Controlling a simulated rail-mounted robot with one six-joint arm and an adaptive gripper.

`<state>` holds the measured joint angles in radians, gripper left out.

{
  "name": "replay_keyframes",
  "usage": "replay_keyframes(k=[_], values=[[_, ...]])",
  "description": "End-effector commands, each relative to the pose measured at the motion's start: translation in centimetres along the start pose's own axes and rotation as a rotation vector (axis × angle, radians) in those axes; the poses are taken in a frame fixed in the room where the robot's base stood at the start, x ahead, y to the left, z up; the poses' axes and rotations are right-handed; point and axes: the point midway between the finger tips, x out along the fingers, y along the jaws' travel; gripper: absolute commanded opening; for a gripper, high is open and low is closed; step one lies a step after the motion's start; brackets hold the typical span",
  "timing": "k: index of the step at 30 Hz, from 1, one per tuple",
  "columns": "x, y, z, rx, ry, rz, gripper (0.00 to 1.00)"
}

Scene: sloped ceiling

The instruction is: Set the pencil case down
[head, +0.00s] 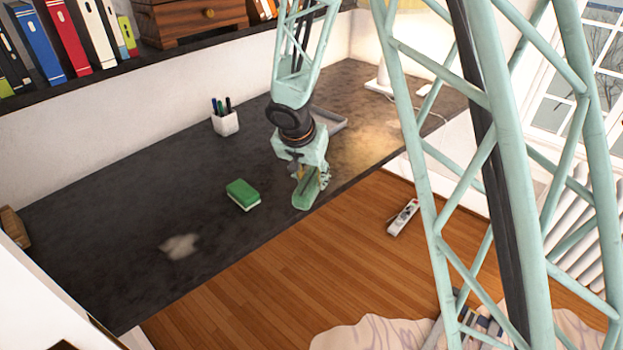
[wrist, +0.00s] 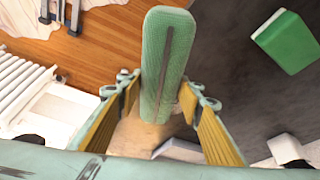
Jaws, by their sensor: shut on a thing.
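The pencil case (wrist: 165,50) is long and green with rounded ends and a dark zip line along its top. My gripper (wrist: 160,88) is shut on it, one yellow-padded finger on each side, and the far half sticks out beyond the fingers. In the head view my gripper (head: 300,174) points down at the desk's front edge with the pencil case (head: 306,194) under it. The dark desk (head: 120,225) lies below and behind. I cannot tell whether the case touches the desk top or hangs just above it.
A green box-like block with a white base (head: 243,194) lies on the desk left of my gripper. A white pen cup (head: 225,122) and a grey tray (head: 328,120) stand farther back. A pale smudge (head: 180,246) marks the front left. The wooden floor (head: 300,265) is beyond the front edge.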

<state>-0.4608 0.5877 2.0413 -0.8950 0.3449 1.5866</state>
Motion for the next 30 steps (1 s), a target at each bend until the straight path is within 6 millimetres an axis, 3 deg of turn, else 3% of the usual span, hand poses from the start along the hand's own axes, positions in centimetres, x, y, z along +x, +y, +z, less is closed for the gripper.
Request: replay_keyframes(k=[8, 14, 30], values=[[0.2, 0.6, -0.4, -0.004, 0.001, -0.001, 0.21], [1.0, 2.5, -1.7, -0.02, 0.002, -0.006, 0.21], [3.9, 12.1, -6.4, -0.105, 0.007, -0.034, 0.21]])
